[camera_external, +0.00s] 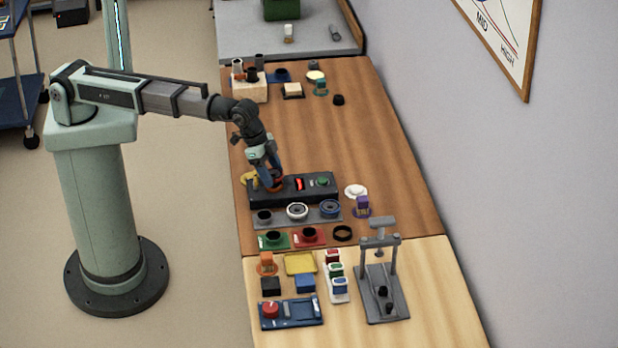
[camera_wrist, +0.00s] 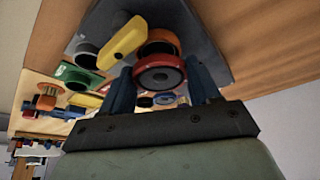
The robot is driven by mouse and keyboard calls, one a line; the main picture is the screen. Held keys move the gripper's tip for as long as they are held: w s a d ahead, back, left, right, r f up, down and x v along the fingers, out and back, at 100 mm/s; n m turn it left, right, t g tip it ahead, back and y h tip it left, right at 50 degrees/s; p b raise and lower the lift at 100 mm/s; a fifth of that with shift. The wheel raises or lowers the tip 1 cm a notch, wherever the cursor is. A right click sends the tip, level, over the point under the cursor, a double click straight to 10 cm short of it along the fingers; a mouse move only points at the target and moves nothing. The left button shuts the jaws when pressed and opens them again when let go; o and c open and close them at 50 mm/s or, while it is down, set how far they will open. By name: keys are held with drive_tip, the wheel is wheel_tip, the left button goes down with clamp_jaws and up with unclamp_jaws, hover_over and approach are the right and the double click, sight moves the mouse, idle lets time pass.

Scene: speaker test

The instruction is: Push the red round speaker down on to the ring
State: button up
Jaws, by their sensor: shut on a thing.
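The red round speaker (camera_wrist: 160,74), with a dark grey cone face, sits between the two blue fingers of my gripper (camera_wrist: 160,84) in the wrist view. My gripper (camera_external: 272,178) is shut on it. In the outside view the fingers are low at the left end of a black tester box (camera_external: 310,193), with only a little red of the speaker (camera_external: 276,179) showing. An orange-red round part (camera_wrist: 160,37) lies just beyond the speaker in the wrist view. I cannot tell whether it is the ring, or whether the speaker touches it.
A yellow piece (camera_external: 249,178) lies left of the fingers. The box has a red display (camera_external: 299,184) and a green button (camera_external: 323,182). A grey tray (camera_external: 279,221) of round parts stands in front. A grey press (camera_external: 381,290) is at front right.

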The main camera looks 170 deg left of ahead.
drive_tip(key=shift+f, duration=1.2)
idle(1.6)
drive_tip(key=o, duration=1.1)
drive_tip(key=shift+r, duration=0.1)
drive_tip(key=shift+r, duration=3.7)
